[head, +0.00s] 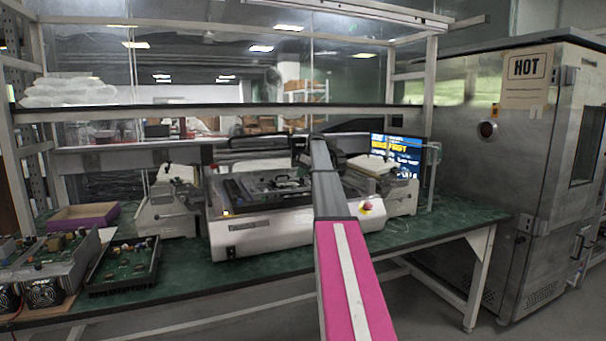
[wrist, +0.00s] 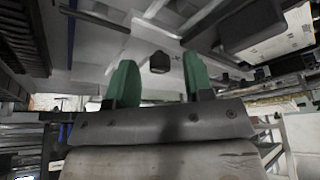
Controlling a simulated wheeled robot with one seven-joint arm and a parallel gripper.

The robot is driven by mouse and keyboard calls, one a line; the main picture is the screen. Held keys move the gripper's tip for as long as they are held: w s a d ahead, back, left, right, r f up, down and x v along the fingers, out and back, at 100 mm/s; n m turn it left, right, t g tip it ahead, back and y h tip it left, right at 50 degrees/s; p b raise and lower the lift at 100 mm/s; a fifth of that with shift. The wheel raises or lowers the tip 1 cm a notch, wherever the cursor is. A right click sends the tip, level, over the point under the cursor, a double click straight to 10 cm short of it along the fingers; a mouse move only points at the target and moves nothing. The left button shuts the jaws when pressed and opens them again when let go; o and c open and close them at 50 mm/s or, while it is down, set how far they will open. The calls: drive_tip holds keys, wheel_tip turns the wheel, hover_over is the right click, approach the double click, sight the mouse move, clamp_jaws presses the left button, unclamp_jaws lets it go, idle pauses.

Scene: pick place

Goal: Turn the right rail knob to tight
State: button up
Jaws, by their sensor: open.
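The white bench machine (head: 262,236) stands on the green table, with a dark rail frame and a board on its top. My arm crosses in front of its right part, and the right rail knob cannot be made out in the head view. In the wrist view my gripper (wrist: 157,78) is open, its two green fingers apart. A small dark knob-like block (wrist: 159,63) shows beyond and between the fingertips on a pale grey surface. I see no contact with it, and cannot tell whether it is the right rail knob.
A red button on yellow (head: 367,206) is at the machine's front right. Grey devices flank it left (head: 168,212) and right (head: 400,195). A black tray of electronics (head: 123,288) and a purple-sided box (head: 83,230) lie left. A steel HOT cabinet (head: 487,180) stands right.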

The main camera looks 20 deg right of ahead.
clamp_jaws()
